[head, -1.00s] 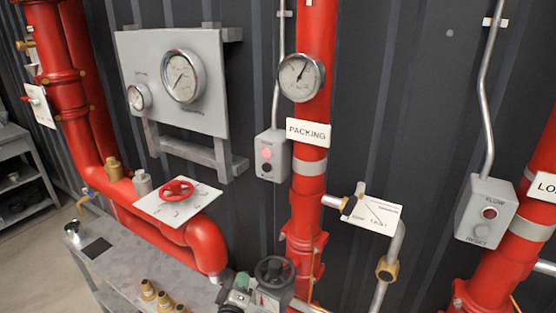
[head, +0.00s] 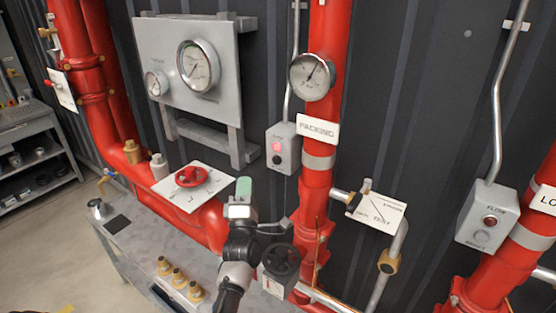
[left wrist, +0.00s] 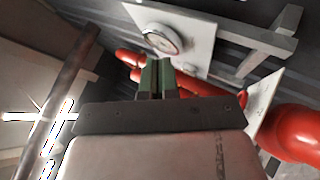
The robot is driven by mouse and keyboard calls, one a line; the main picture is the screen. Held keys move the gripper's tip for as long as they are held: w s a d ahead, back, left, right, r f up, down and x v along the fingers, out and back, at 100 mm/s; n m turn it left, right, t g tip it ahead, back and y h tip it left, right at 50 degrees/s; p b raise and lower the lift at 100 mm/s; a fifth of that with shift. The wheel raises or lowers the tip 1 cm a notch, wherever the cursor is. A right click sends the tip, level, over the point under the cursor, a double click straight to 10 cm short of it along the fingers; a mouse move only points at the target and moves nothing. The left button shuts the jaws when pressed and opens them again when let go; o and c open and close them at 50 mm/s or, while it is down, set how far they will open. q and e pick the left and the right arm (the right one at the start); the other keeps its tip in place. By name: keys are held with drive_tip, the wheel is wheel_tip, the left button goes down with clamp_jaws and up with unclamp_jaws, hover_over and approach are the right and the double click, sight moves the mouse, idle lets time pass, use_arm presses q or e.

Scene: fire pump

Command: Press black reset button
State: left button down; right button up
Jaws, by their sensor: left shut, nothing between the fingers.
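A grey box (head: 284,151) hangs on the dark wall left of the red pipe with the PACKING sign. It has a lit red lamp (head: 277,147) and below it a round black button (head: 277,160). My left gripper (head: 243,188), with green fingertips, is below and left of this box, apart from it, pointing up. In the left wrist view its fingers (left wrist: 157,73) are shut with nothing between them. The black button is not clearly visible in the left wrist view. My right gripper is not in view.
A gauge panel (head: 152,48) is at upper left. A red valve wheel (head: 191,177) and red pipes stand left of my arm. A black handwheel (head: 281,262) is just right of it. Brass fittings (head: 179,278) stand on the bench.

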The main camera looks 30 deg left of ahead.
sight(277, 160)
use_arm(q)
drive_tip(key=w+b, duration=0.4)
drive_tip(key=w, duration=0.4)
drive_tip(key=shift+w+d+b, duration=0.35)
drive_tip(key=shift+w, duration=0.05)
idle(1.9)
drive_tip(key=shift+w+b, duration=0.4)
drive_tip(key=shift+w, duration=0.05)
